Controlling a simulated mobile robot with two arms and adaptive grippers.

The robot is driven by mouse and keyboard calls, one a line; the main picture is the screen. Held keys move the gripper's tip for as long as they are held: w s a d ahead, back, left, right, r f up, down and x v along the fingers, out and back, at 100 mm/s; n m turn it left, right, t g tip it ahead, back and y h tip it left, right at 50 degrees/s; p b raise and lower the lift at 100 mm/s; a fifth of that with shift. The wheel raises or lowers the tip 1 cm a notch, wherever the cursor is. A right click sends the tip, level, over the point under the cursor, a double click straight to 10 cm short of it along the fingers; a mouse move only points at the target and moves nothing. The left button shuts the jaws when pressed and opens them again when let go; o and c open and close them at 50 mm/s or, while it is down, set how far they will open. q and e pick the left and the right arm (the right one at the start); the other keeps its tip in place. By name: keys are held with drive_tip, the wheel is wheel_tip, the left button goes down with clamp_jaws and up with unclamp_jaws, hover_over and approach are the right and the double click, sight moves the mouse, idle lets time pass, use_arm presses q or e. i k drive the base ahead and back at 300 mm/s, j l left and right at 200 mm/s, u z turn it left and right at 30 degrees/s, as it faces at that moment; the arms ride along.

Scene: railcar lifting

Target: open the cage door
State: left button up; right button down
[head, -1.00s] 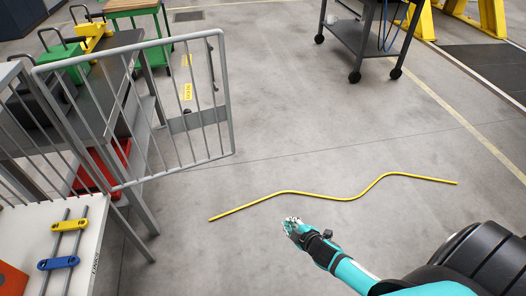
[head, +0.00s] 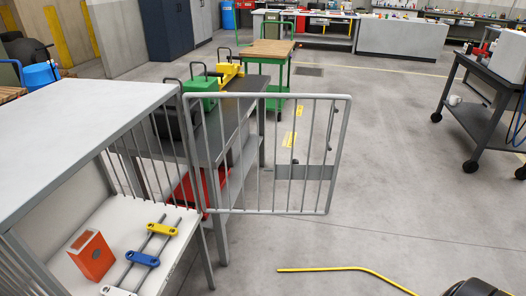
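The cage door (head: 268,211) is a grey barred panel at the middle of the head view. It stands swung out to the right of the cage (head: 72,118), joined to it at the cage's far right corner. The door has a grey plate (head: 306,172) low on its free end and a dark curved handle (head: 331,125) above it. The cage's right side is open, showing its white floor inside.
An orange box (head: 91,256) and rods with yellow and blue clips (head: 143,259) lie in the cage. A grey bench (head: 240,107) stands behind the door. A dark cart (head: 478,124) stands right; floor between is clear.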

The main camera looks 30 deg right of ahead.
sight(305, 172)
drive_tip(key=l+u, duration=0.75)
drive_tip(key=l, duration=0.2)
drive_tip(key=l+u, duration=0.35)
drive_tip(key=k+l+u, duration=0.15)
drive_tip(key=l+u, duration=0.25)
drive_tip(key=k+l+u, duration=0.2)
drive_tip(key=l+u, duration=0.15)
drive_tip(key=l, duration=0.15)
